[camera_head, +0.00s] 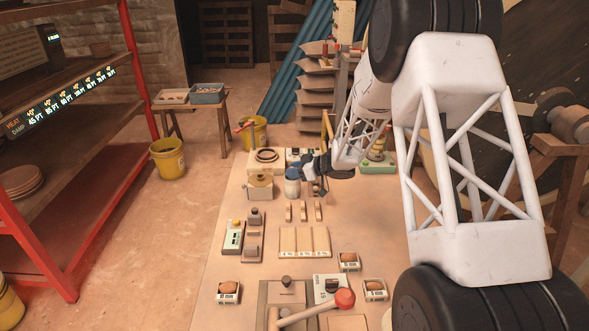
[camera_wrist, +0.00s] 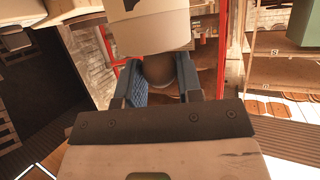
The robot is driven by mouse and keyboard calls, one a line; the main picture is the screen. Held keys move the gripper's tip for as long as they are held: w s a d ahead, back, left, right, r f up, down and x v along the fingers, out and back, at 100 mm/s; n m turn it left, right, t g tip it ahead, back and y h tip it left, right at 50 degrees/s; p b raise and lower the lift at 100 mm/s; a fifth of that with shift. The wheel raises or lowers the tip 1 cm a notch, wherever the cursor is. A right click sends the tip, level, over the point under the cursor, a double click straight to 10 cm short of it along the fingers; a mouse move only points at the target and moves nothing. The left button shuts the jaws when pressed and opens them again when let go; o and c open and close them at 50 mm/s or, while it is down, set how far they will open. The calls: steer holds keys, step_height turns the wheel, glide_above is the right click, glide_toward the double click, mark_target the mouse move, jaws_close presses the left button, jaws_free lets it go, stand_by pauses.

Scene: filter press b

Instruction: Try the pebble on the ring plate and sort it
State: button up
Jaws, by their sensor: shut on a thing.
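In the head view the pebble is too small to make out. A pale block with a dark ring on top, apparently the ring plate (camera_head: 266,158), stands behind and left of my gripper. A three-part pale tray (camera_head: 304,241) with small labels lies nearer.
Brown lumps sit in labelled trays (camera_head: 228,292) at the near left and right (camera_head: 375,291). Several small pale pieces (camera_head: 303,211) lie in a row. A box with a brass disc (camera_head: 260,188) is left of the jar. A red-knobbed lever (camera_head: 344,299) stands in front.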

steer(key=o, duration=1.1)
steer(key=shift+c, duration=0.2)
steer(key=shift+d, duration=0.15)
steer(key=v, duration=0.7)
steer(key=shift+s+d, duration=0.2)
steer(key=shift+r, duration=0.1)
stand_by(0.4)
